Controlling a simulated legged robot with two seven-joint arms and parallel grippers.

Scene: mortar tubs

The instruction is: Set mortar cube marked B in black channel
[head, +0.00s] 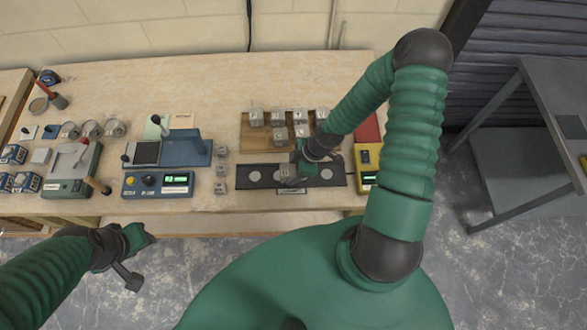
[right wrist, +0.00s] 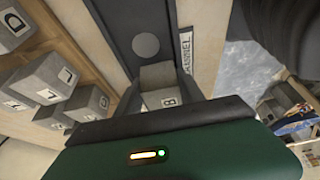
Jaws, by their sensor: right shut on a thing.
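The black channel (head: 232,178) is a dark strip with grey round spots along the table's front edge. It also shows in the right wrist view (right wrist: 137,22), with a label reading "CHANNEL" beside it. The grey cube marked B (right wrist: 161,78) is held by my right gripper (right wrist: 165,105), over or in the channel; I cannot tell whether it touches the channel floor. In the head view, my right gripper (head: 296,171) is low at the middle of the channel. My left gripper (head: 140,256) is open and empty, off the table's front edge.
Several lettered grey cubes stand on a wooden board (head: 258,132) behind the channel. Several small cubes (head: 220,170) stand left of it. A yellow device (head: 366,158) is close on the right.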

